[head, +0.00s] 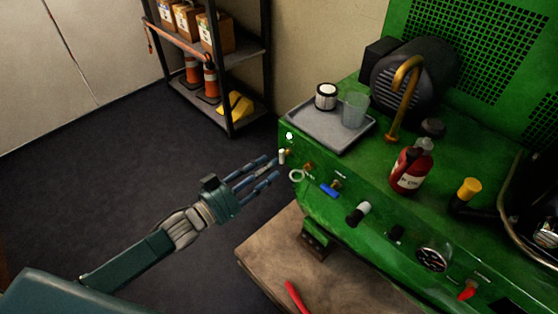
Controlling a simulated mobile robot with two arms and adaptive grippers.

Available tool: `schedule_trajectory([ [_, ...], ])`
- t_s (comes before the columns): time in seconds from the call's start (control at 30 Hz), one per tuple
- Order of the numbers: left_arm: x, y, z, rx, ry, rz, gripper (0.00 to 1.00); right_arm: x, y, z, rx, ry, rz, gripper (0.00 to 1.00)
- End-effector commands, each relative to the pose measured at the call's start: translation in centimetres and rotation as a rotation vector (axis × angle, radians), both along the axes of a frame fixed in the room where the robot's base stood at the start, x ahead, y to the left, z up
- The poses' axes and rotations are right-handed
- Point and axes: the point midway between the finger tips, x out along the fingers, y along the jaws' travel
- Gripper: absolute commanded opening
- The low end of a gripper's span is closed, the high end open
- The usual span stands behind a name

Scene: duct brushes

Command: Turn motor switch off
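The green machine (400,215) fills the right side, with a row of controls along its front edge. I cannot read which one is the motor switch. At the left end is a small toggle-like control (283,156) with a pale tip, then a brass fitting (308,167), a white ring (296,175) and a blue lever (330,190). Farther right are a black-and-white knob (358,213), a black switch (396,234) and a red handle (468,289). My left gripper (273,169) has its fingers apart and empty, just left of the pale-tipped control. My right gripper is out of view.
A grey tray (308,130) with a white-and-black jar (326,96) and a clear cup (355,110) sits on the machine. A red bottle (410,168) stands nearby. A worn bench (270,255) lies below. A shelf (228,90) stands behind; the left floor is clear.

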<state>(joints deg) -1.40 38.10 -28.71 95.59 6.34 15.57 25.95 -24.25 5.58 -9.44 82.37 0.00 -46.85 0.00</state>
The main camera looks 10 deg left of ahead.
Motion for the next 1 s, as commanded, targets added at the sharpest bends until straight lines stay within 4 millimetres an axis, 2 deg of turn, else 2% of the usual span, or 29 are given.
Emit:
schedule_trajectory([
  [0.1,1.9,-1.2,0.0,0.001,-0.003,0.001,0.36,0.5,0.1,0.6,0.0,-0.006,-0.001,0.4],
  [0.3,3.8,-2.4,-0.1,0.002,-0.001,0.002,0.36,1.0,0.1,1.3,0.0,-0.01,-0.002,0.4],
  [0.67,4.2,-2.7,-0.1,0.002,0.002,0.002,0.36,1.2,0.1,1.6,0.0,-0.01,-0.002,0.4],
  [0.87,4.2,-2.7,-0.1,0.003,0.001,0.002,0.0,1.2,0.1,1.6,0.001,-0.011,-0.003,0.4],
  [1.0,4.2,-2.7,-0.1,0.003,0.001,0.002,0.0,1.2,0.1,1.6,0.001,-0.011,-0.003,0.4],
])
